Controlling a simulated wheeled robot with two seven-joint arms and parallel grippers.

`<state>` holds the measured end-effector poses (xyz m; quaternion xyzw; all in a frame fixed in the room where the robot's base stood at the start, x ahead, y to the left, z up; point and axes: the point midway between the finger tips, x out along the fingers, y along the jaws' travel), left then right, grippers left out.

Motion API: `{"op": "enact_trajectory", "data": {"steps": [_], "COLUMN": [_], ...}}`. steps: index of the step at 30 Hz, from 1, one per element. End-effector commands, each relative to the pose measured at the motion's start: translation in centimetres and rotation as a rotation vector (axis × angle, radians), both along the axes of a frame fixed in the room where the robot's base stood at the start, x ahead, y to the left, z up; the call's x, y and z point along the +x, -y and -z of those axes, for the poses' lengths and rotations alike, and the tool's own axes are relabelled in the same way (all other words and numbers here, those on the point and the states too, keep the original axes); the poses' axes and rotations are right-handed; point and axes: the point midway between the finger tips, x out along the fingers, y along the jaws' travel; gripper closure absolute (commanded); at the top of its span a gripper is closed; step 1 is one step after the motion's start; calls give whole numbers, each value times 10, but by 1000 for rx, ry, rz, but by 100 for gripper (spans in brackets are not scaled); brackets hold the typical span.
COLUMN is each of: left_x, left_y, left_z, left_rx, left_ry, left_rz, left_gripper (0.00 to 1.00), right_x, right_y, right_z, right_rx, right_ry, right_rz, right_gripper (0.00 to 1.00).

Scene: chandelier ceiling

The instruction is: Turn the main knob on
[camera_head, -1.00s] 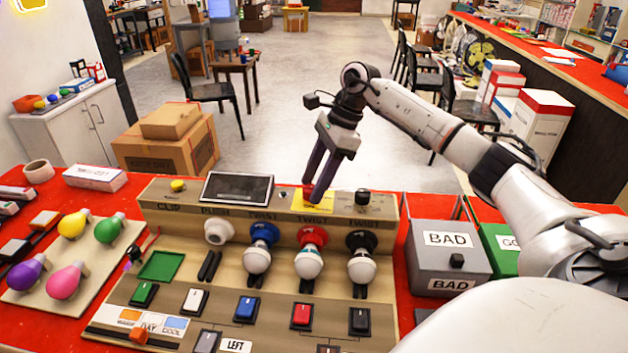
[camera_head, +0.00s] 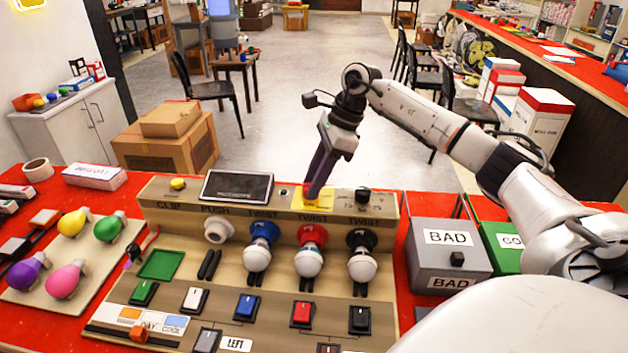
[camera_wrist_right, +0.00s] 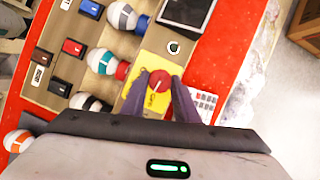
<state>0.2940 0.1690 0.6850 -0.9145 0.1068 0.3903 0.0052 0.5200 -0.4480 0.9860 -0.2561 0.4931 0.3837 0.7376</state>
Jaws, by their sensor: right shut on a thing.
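The main knob (camera_wrist_right: 160,79) is a round red knob with a pale line on top. It sits on a yellow plate (camera_wrist_right: 141,97) at the top of the control panel (camera_head: 386,204). My right gripper (camera_head: 314,190) reaches down to it, with dark purple fingers. In the wrist view the fingers stand on either side of the red knob and are shut on it. In the head view the fingers overlap and mostly hide the knob. My left gripper is not in view.
A dark screen (camera_head: 237,187) lies left of the yellow plate, and a black knob (camera_head: 362,195) stands to its right. Bulbs in sockets (camera_head: 308,262) and several switches fill the panel's front. A grey BAD box (camera_head: 447,260) stands to the right.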

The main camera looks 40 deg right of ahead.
Motion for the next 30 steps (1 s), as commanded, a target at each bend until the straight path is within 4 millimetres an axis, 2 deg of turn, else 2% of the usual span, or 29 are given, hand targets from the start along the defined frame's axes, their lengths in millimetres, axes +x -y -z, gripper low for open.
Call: {"op": "enact_trajectory", "data": {"steps": [30], "left_x": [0], "left_y": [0], "left_z": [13], "left_rx": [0], "left_ry": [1], "left_rz": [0], "left_gripper": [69], "right_x": [-3], "right_y": [-7], "right_z": [0], "right_rx": [-1], "right_ry": [4], "right_rz": [926], "right_gripper": [95]}}
